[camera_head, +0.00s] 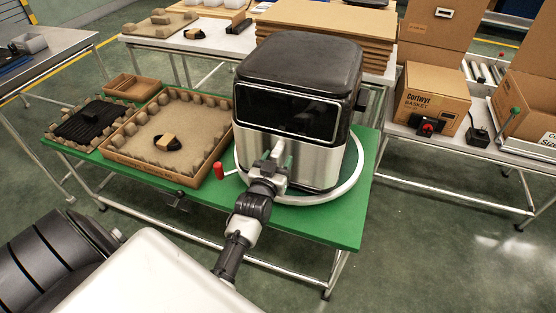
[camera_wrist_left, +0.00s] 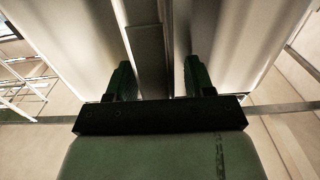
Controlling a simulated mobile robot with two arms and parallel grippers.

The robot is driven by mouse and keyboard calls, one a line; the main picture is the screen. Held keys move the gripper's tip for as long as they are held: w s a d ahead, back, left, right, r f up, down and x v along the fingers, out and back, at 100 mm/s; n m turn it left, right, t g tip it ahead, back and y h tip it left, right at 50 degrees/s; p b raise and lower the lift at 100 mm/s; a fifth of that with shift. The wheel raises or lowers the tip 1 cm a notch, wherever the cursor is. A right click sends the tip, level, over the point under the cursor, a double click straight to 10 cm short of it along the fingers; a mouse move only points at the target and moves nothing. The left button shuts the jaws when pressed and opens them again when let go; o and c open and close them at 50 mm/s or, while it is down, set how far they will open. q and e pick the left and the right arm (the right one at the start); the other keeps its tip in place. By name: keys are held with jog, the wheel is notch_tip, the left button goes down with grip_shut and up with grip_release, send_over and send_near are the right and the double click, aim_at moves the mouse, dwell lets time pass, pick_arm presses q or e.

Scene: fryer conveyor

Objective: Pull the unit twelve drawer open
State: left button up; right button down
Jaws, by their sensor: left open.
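The air fryer unit (camera_head: 296,62) is black on top with a silver lower drawer front (camera_head: 315,172). It stands on a white round turntable (camera_head: 350,178) on the green table. The drawer looks closed. My left gripper (camera_head: 278,157) is at the drawer front, over the handle area, and hides most of the handle. In the left wrist view my left gripper (camera_wrist_left: 158,78) is open, with the upright handle (camera_wrist_left: 148,55) between its two dark fingers. Gaps show beside the handle; I cannot tell whether either finger touches it. My right gripper is not in view.
A cardboard tray (camera_head: 152,176) with a small block and a black rack (camera_head: 91,120) lie left of the fryer. A red-handled lever (camera_head: 219,170) stands at the turntable's left. Flat cardboard (camera_head: 325,38) is stacked behind. A carton (camera_head: 432,94) stands on the right table.

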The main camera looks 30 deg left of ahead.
pick_arm(q)
jog(key=shift+w, duration=0.1)
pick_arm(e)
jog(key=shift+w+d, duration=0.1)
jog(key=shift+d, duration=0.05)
pick_arm(q)
jog(key=shift+c, duration=0.4)
grip_shut()
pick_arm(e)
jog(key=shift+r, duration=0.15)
